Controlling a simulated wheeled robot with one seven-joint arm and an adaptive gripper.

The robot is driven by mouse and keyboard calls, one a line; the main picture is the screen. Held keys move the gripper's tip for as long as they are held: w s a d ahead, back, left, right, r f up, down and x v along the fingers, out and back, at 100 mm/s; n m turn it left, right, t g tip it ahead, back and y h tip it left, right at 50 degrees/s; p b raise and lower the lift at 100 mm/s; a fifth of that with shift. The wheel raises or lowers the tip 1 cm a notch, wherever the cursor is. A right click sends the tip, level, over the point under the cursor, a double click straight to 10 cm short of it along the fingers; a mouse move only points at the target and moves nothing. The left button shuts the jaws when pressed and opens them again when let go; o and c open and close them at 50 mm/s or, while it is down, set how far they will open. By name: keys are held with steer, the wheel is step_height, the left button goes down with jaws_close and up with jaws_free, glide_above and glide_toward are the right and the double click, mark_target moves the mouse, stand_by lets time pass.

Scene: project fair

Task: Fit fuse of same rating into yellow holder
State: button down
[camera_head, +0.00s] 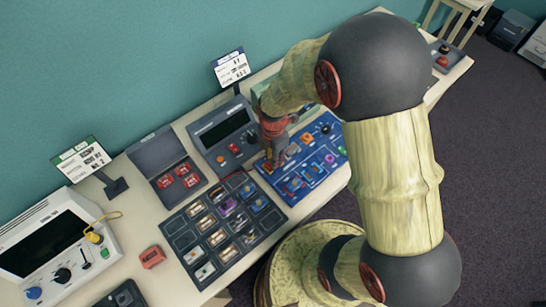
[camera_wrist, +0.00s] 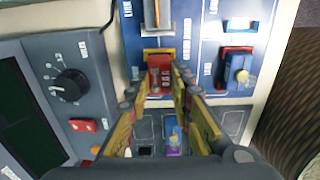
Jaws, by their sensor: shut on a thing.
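My gripper (camera_head: 276,150) is over the left part of the blue panel (camera_head: 325,170). In the wrist view my gripper (camera_wrist: 161,88) is shut on a red fuse (camera_wrist: 160,70), whose rating I cannot read. The yellow holder (camera_wrist: 157,51) shows as a yellow edge just beyond the red fuse. The fuse overlaps the holder in this view, and I cannot tell whether it is seated or above it. In the head view my gripper hides this spot.
A dark tray (camera_head: 191,240) with several fuses lies left of the blue panel. A grey box with red fuses (camera_head: 180,178), a grey instrument (camera_head: 222,133) and a loose red block (camera_head: 152,256) are nearby. Other holders on the panel include a red one (camera_wrist: 237,68).

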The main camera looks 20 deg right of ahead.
steer(key=shift+f, duration=0.25)
steer(key=c, duration=1.5)
jaws_free()
steer(key=shift+o, duration=1.2)
steer(key=shift+o, duration=1.3)
steer(key=shift+r+p, duration=2.85)
steer(key=shift+r, duration=1.2)
